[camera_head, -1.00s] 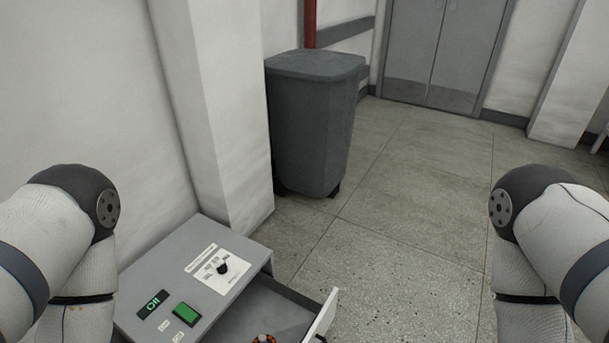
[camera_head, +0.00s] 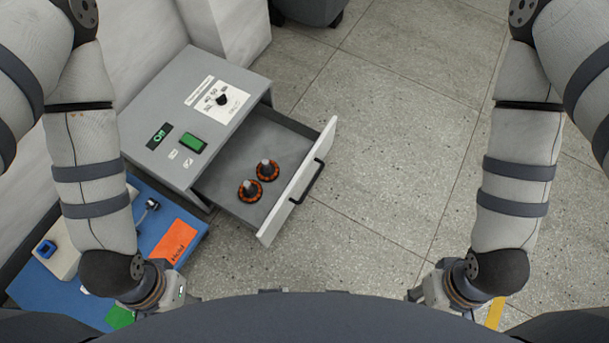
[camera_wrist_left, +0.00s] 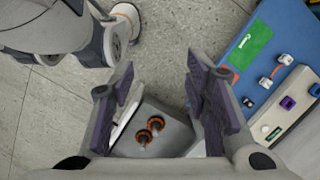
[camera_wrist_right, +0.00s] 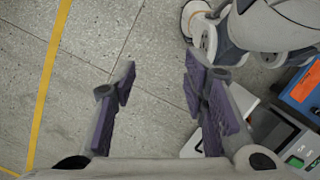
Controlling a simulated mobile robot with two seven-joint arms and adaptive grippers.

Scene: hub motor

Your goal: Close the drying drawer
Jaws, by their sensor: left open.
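The drying drawer (camera_head: 236,205) is pulled out from the grey drying unit (camera_head: 158,105), and two orange-and-black motor parts (camera_head: 258,180) stand inside it. Its white front panel (camera_head: 285,205) carries a black handle (camera_head: 309,181). The drawer and both parts (camera_wrist_left: 150,130) also show between my left fingers in the left wrist view. My left gripper (camera_wrist_left: 165,80) is open and empty, apart from the drawer. My right gripper (camera_wrist_right: 157,80) is open and empty, with floor between its fingers.
A blue work surface (camera_head: 75,290) with an orange label (camera_head: 172,243) and small items stands at the lower left, beside the unit. A dark bin (camera_head: 310,10) stands at the back. The floor right of the drawer (camera_head: 400,150) is clear.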

